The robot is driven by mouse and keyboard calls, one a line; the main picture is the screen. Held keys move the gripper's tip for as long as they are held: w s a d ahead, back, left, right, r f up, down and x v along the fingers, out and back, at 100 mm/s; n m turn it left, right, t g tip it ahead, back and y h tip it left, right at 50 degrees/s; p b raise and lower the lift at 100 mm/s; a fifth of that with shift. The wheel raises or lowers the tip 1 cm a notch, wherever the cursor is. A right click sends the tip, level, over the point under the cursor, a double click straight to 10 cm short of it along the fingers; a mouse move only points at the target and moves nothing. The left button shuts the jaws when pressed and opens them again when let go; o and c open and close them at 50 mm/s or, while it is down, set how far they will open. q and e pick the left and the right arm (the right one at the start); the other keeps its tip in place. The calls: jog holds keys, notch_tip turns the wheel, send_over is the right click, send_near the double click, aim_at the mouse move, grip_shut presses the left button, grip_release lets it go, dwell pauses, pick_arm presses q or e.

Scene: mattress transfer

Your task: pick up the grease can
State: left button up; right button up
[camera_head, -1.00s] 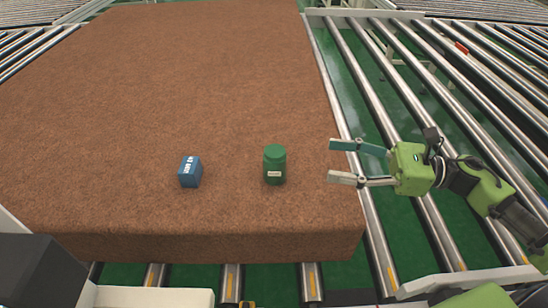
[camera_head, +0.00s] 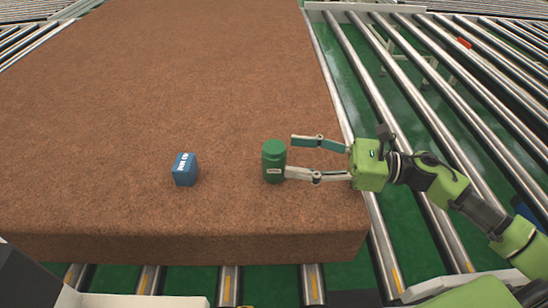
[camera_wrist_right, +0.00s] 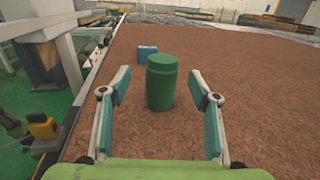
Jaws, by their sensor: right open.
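The green grease can (camera_head: 273,161) stands upright on the brown mattress (camera_head: 150,110), with a small white label on its side. My right gripper (camera_head: 289,156) is open, with its fingertips just to the right of the can and its fingers pointing left at it. In the right wrist view the can (camera_wrist_right: 161,82) stands ahead, between the two spread fingers (camera_wrist_right: 160,88), with a gap on each side. I cannot tell whether the can is past the fingertips. My left gripper is not in view.
A small blue box (camera_head: 185,169) with white lettering lies on the mattress to the left of the can; it also shows behind the can in the right wrist view (camera_wrist_right: 147,53). Metal roller conveyors (camera_head: 440,215) run along the right. The mattress is otherwise bare.

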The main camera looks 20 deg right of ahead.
aim_at(285, 152)
jog(key=shift+w+a, duration=0.1)
jog(key=shift+a, duration=0.15)
jog(key=shift+w+a+r+p, duration=0.25)
jog(key=shift+a+r+p, duration=0.05)
jog(key=shift+a+p, duration=0.1)
jog(key=p+x, duration=0.2)
jog(key=x, duration=0.1)
jog(key=shift+w+r, duration=0.15)
jog(key=shift+w, duration=0.1)
jog(key=shift+w+a, duration=0.25)
jog(key=shift+a, duration=0.25)
jog(key=c, duration=1.4)
